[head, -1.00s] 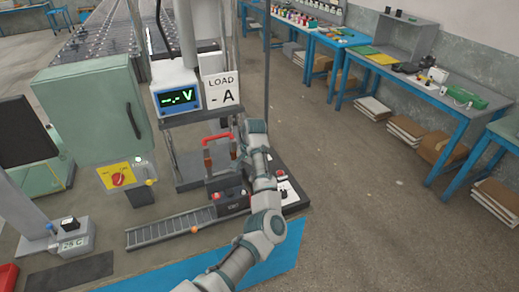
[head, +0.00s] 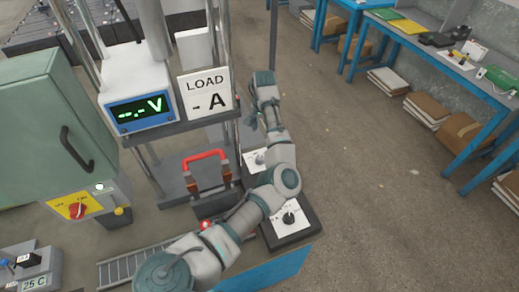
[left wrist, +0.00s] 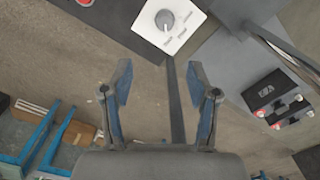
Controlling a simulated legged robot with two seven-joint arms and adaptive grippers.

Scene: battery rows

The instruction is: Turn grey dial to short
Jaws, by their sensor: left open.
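The grey dial (left wrist: 165,20) sits on a white plate (left wrist: 172,38) with small print at the top of the left wrist view, the print too small to read surely. In the head view a grey dial (head: 259,158) on a white plate shows partly behind my arm. My left gripper (left wrist: 160,75) is open and empty, its fingers apart and short of the plate in the picture. In the head view my left gripper (head: 255,118) hangs near the post, beyond the dial plate, partly hidden by its own hand. My right gripper is out of view.
A black dial (head: 288,218) on another white plate stands nearer. A dark battery (left wrist: 275,95) shows in the left wrist view.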

